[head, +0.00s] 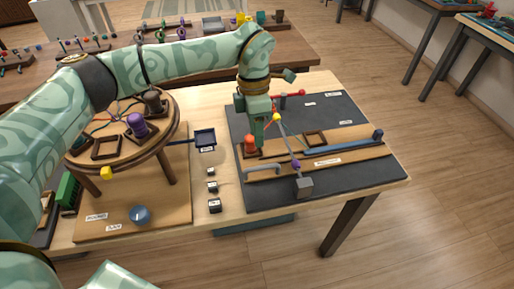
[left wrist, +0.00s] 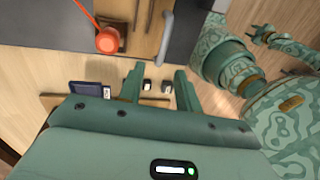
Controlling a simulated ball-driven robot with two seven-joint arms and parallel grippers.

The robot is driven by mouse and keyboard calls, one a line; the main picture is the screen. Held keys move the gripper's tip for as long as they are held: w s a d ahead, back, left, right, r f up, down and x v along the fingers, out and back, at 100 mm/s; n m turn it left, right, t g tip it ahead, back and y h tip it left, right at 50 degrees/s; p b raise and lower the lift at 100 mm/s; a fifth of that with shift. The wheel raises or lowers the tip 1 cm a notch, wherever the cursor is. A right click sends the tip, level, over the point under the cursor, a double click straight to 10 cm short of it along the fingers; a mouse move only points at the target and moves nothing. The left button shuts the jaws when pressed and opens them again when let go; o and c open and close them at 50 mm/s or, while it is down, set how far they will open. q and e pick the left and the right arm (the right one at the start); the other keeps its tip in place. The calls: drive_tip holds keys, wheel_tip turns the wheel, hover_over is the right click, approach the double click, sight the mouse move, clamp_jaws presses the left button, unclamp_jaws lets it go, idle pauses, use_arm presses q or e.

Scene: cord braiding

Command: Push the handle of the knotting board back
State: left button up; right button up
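The knotting board (head: 345,162) is a labelled wooden piece on a dark mat (head: 225,188). A grey bar handle (head: 262,168) stands at its left front; it also shows in the left wrist view (left wrist: 163,42). My left gripper (head: 259,140) points down over the board's left end, beside an orange peg (head: 249,147) and behind the handle in the head view. In the left wrist view its fingers (left wrist: 157,90) are apart with nothing between them. Contact with the handle cannot be told. A small pronged part at that view's upper right may be my right gripper (left wrist: 263,33).
A grey rod with yellow and purple beads (head: 295,163) ends at a grey block (head: 305,187). A blue bar (head: 340,147) lies along the board. Small dark blocks (head: 213,187) and a blue tray (head: 205,138) are at left, near a round wooden stand (head: 165,150).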

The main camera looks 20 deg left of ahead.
use_arm(q)
wheel_tip(320, 180, up, 7)
drive_tip(key=w+p, duration=0.1)
drive_tip(key=shift+w+a+r, duration=0.15)
drive_tip(key=shift+a, duration=0.3)
